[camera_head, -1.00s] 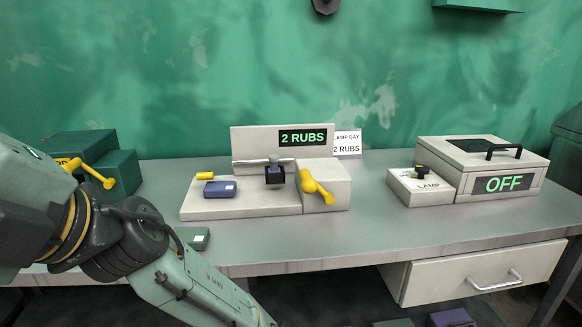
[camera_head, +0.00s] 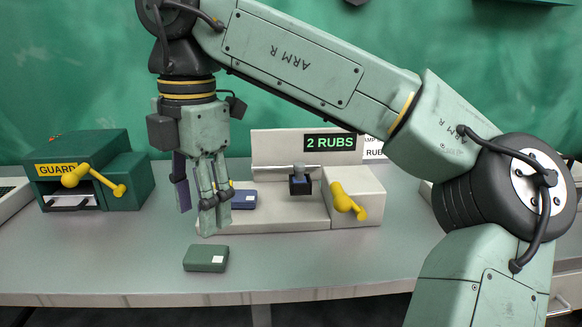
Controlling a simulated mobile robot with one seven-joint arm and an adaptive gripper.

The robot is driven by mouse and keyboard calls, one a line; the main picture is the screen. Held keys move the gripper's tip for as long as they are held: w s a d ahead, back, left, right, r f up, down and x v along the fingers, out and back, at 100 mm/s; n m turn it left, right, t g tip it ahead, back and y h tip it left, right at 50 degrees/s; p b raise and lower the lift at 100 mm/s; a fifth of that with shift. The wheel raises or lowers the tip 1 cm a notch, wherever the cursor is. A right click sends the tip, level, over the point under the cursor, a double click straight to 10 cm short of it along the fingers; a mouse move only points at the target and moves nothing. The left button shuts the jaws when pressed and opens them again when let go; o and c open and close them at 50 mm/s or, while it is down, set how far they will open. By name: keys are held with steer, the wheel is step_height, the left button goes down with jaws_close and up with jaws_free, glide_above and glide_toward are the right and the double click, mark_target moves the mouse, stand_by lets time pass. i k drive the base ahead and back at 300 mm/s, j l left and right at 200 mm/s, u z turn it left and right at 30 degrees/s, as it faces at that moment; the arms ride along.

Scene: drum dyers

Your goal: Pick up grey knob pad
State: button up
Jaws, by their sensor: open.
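A dark block with a grey knob on top, which seems to be the grey knob pad (camera_head: 300,184), sits upright at the middle of the pale rubbing machine (camera_head: 275,216), in front of its back panel. My gripper (camera_head: 197,208) points straight down with its fingers apart and empty. It hangs to the left of the grey knob block, in front of the left end of the machine. It partly hides a blue pad (camera_head: 244,199) with a white label that lies on the machine base.
A green pad (camera_head: 206,258) lies near the table's front edge. The yellow lever (camera_head: 347,201) stands right of the knob block. A green guard box (camera_head: 95,172) with a yellow handle is at the left. My arm covers the right side. The front left table is clear.

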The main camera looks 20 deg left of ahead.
mark_target(299, 169)
steer(key=i, duration=1.1)
